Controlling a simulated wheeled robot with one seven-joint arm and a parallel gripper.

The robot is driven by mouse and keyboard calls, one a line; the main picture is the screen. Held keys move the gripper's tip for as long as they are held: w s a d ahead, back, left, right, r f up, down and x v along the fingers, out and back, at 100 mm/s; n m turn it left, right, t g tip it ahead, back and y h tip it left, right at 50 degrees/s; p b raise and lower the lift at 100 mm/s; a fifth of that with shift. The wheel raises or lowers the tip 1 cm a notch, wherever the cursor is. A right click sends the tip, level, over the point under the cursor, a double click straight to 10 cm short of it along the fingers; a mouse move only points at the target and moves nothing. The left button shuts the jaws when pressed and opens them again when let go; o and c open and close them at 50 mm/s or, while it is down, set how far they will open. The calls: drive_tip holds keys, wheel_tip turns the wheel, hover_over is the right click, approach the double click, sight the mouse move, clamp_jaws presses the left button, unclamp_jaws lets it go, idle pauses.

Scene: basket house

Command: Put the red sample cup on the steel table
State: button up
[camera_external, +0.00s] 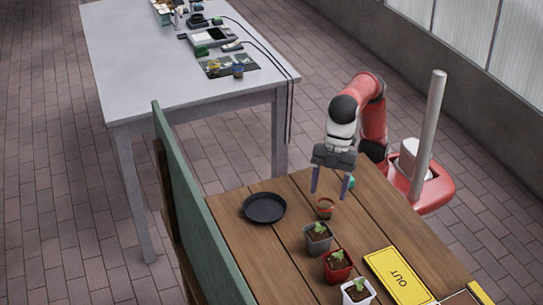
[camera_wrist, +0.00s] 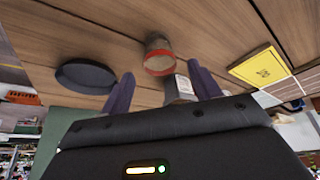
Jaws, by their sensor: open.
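A small cup with a red rim (camera_external: 325,210), which looks like the red sample cup, stands on the wooden table near its far end. In the wrist view its red band (camera_wrist: 159,67) shows between and beyond my fingertips. My gripper (camera_external: 329,195) points down just above the cup, with its two fingers apart and nothing held. The fingers also show in the wrist view (camera_wrist: 160,70). I cannot tell whether they reach down beside the cup. The grey steel table (camera_external: 170,85) stands at the upper left, beyond the wooden table.
On the wooden table (camera_external: 262,262) are a black dish (camera_external: 264,208), a grey potted plant (camera_external: 318,237), a red one (camera_external: 337,266), a white one (camera_external: 356,291) and a yellow OUT sign (camera_external: 398,276). A green board (camera_external: 190,205) edges it. The steel table's near left is clear.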

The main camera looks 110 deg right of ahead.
drive_tip(key=shift+v, duration=1.5)
drive_tip(key=s+d+m+t+h, duration=0.1)
drive_tip(key=d+m, duration=0.2)
drive_tip(key=d, duration=1.1)
drive_tip(key=s+d+f+m, duration=0.1)
drive_tip(key=s+d+f, duration=0.2)
drive_tip(key=d, duration=0.3)
drive_tip(key=s+d+f+m+h, duration=0.1)
drive_tip(key=s+d+f, duration=0.3)
drive_tip(key=d, duration=0.2)
drive_tip(key=s+d+f+m+t, duration=0.1)
drive_tip(key=s+d+f, duration=0.2)
drive_tip(key=d, duration=0.3)
drive_tip(key=shift+s+f+m+h, duration=0.3)
drive_tip(key=shift+s+f+m, duration=0.05)
drive_tip(key=shift+s+m, duration=0.1)
drive_tip(key=shift+o, duration=0.5)
drive_tip(key=s+d+f+m, duration=0.2)
drive_tip(key=s+d+f, duration=0.3)
drive_tip(key=s+f, duration=0.2)
wheel_tip(320, 180, down, 2)
drive_tip(key=shift+s+d+h, duration=0.35)
drive_tip(key=shift+h, duration=0.05)
